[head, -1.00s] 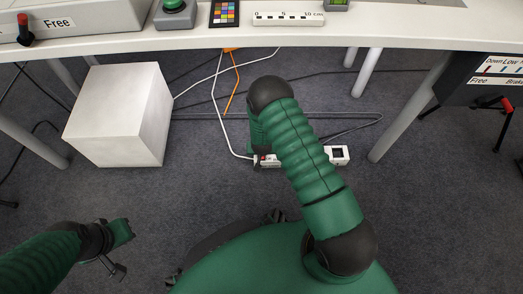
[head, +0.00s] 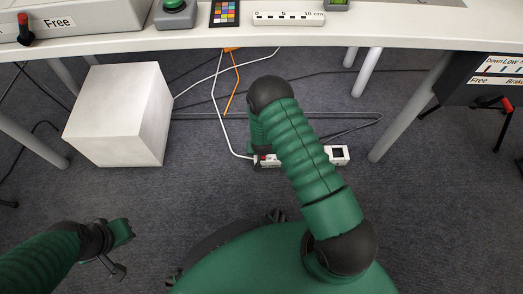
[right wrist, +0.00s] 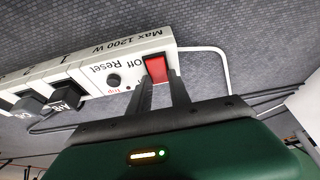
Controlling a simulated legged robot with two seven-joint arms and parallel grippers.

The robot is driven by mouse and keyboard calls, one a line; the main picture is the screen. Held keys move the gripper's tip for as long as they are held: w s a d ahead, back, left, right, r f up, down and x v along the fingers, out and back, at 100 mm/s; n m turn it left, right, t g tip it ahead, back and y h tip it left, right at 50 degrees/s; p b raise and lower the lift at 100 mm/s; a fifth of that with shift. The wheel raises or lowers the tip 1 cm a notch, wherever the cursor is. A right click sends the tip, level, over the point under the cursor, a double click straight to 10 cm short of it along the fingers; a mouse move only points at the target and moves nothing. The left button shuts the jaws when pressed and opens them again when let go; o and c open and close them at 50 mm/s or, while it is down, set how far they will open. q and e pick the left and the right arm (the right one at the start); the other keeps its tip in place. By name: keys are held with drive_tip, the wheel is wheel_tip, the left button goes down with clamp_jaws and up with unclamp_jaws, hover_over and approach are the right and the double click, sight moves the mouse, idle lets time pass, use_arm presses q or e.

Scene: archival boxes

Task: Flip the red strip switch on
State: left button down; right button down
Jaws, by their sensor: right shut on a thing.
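The white power strip (head: 338,155) lies on the carpet under the table, partly hidden by my right arm in the head view. In the right wrist view the strip (right wrist: 90,70) shows its red switch (right wrist: 157,69), near the "Max 1200 W" end, beside a "Reset" label and a round black button. My right gripper (right wrist: 161,78) has its two dark fingertips at the switch, one on each side of its lower edge, and is shut on it. The switch's tilt is hard to read. My left gripper (head: 117,270) hangs at lower left, away from the strip; its jaws are unclear.
A white box (head: 120,115) stands on the floor left of the strip. The white table (head: 250,38) spans above, with legs at both sides. White and orange cables run on the carpet near the strip.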

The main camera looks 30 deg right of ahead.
drive_tip(key=c, duration=1.2)
unclamp_jaws()
drive_tip(key=shift+r, duration=0.1)
drive_tip(key=p+v, duration=1.1)
drive_tip(key=v, duration=0.5)
drive_tip(key=shift+s+r, duration=0.15)
drive_tip(key=shift+r, duration=0.1)
